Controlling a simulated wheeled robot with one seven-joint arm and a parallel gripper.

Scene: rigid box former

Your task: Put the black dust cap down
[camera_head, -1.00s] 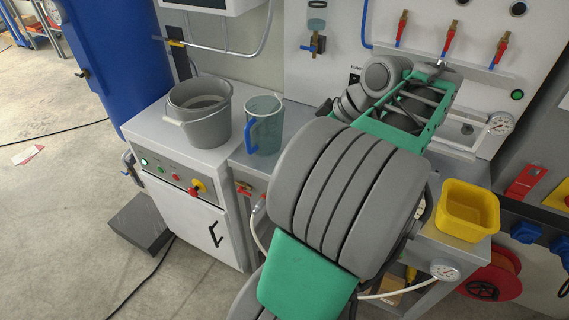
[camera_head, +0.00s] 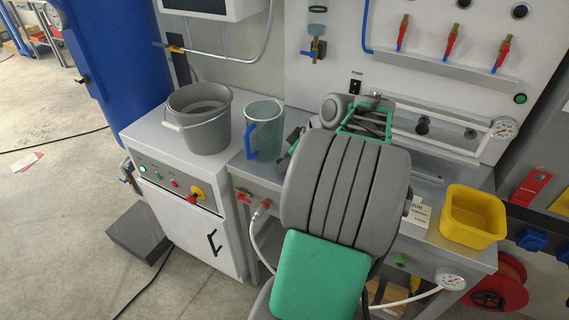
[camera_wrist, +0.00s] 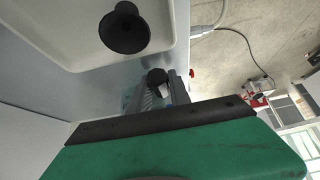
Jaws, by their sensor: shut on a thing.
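The black dust cap (camera_wrist: 156,76) shows in the wrist view as a small dark round piece between the fingertips of my gripper (camera_wrist: 162,84). The gripper is shut on it, and the fingers partly hide it. In the head view, my own arm hides the fingertips and the cap. The wrist view shows a pale surface behind the fingers; I cannot tell whether the cap touches it.
A black flared piece (camera_wrist: 124,30) is in a pale recess in the wrist view. A grey bucket (camera_head: 200,125), a clear jug (camera_head: 264,130) with a blue handle and a yellow bin (camera_head: 472,230) stand on the benches. A small white sign (camera_head: 418,213) is left of the bin.

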